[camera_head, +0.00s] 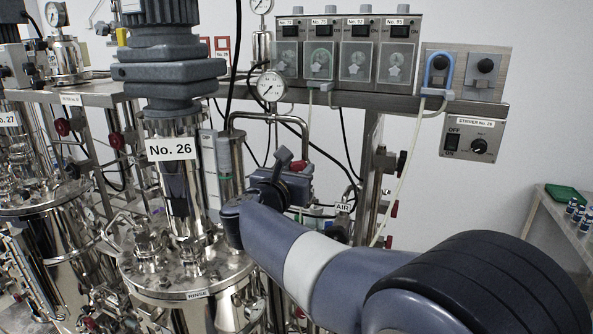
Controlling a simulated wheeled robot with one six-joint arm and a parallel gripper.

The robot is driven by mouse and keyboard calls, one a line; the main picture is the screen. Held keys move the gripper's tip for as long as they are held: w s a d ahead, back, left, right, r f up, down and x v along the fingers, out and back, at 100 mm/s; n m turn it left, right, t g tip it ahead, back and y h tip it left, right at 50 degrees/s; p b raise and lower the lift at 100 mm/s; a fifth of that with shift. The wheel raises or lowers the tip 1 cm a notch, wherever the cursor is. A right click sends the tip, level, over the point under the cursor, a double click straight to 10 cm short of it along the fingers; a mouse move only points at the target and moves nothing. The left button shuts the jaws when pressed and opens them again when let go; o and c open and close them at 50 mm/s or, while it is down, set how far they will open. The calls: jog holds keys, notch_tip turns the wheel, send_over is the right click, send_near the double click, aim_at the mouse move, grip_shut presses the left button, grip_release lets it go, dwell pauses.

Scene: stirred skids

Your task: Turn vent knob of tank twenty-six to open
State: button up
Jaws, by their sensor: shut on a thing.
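Tank twenty-six stands left of centre, with a "No. 26" label (171,149) on its upright column and a polished steel lid (150,283) below. My arm reaches in from the lower right and bends beside this column. My gripper (284,162) is small and dark at the arm's far end, just right of the column. It is shut at a small red knob (299,166) by the bent steel pipe. The fingers and wrist cover most of the grip, so the knob's turn position cannot be read. No open or closed marking is legible there.
A round pressure gauge (271,86) and bent pipe (300,125) stand close above my gripper. A stirrer control box (474,135) hangs on the right rail. Tank twenty-seven (35,185) crowds the left. A side table (562,225) with vials stands far right.

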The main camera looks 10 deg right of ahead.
jog(key=shift+n, duration=0.3)
jog(key=n, duration=0.5)
jog(key=shift+w+a, duration=0.1)
jog(key=shift+a, duration=0.05)
jog(key=n, duration=0.5)
jog(key=shift+a+f+n, duration=0.1)
jog(key=shift+n, duration=0.3)
jog(key=n, duration=0.7)
jog(key=n+p, duration=0.1)
jog(key=n, duration=0.2)
jog(key=shift+f+n, duration=0.35)
jog(key=shift+n, duration=0.05)
jog(key=o, duration=1)
